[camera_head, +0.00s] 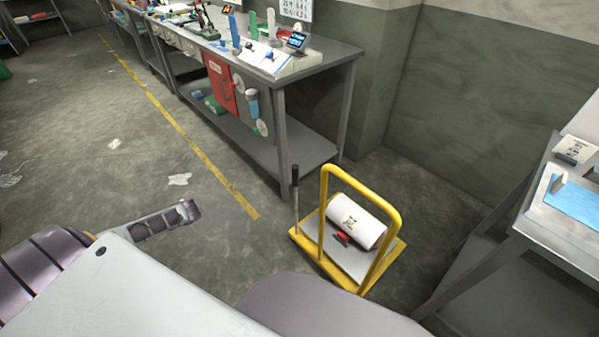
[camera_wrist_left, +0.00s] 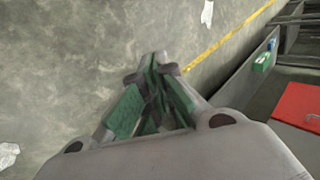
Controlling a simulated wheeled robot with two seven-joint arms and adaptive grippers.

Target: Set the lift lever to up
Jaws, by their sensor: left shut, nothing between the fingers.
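The lift lever (camera_head: 295,187) is a thin upright rod with a black grip. It rises from the left corner of a small yellow-framed lift cart (camera_head: 399,248) on the floor. My left gripper (camera_head: 188,211) is left of the lever in the head view, clearly apart from it. The left wrist view shows its green-padded fingers (camera_wrist_left: 154,68) together at the tips and empty, above bare floor. The lever does not show in that view. My right gripper is in neither view.
A white roll (camera_head: 357,221) and a small red item (camera_head: 343,239) lie on the cart, behind its yellow hoop handle. A grey workbench (camera_head: 335,58) stands behind the cart, another table (camera_head: 560,232) at right. Floor between my left gripper and the lever looks clear.

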